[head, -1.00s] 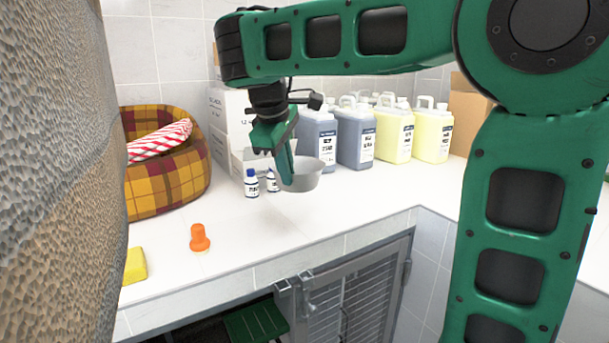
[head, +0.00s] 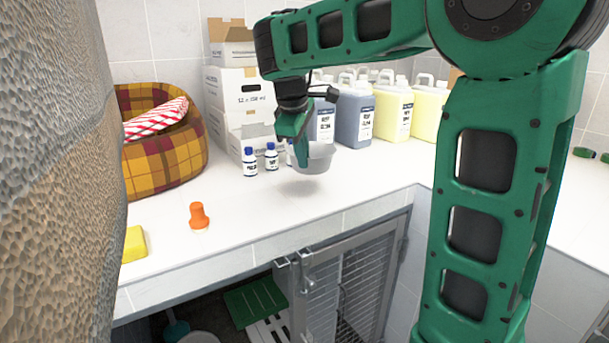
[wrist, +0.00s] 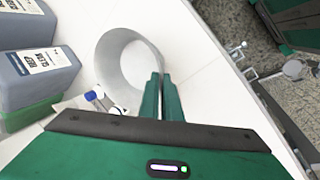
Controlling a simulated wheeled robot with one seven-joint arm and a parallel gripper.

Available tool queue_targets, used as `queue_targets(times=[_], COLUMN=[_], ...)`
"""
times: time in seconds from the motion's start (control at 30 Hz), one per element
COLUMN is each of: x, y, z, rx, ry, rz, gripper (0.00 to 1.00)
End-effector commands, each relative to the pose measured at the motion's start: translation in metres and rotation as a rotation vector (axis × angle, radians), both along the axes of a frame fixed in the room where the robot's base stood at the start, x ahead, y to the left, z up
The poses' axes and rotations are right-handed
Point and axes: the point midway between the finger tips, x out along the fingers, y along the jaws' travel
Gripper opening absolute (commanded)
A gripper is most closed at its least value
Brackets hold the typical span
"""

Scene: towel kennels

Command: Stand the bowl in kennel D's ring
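A grey-white bowl (head: 315,158) hangs upright a little above the white counter, with its shadow below it. My gripper (head: 302,158) is at its left side. In the wrist view the fingers (wrist: 160,98) are close together on the wall of the bowl (wrist: 122,62), so the gripper is shut on its rim. The bowl looks empty. A metal-framed kennel door (head: 345,285) stands below the counter. No ring and no letter D can be made out.
A textured column blocks the far left.

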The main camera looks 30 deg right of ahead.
Motion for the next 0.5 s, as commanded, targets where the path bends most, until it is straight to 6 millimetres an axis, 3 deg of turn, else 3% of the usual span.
queue_targets(times=[0.2, 0.5], x=[0.016, 0.021], y=[-0.033, -0.040], z=[-0.022, -0.037], rx=[-0.001, 0.000], ry=[0.001, 0.002], rz=[-0.004, 0.001], gripper=[0.00, 0.00])
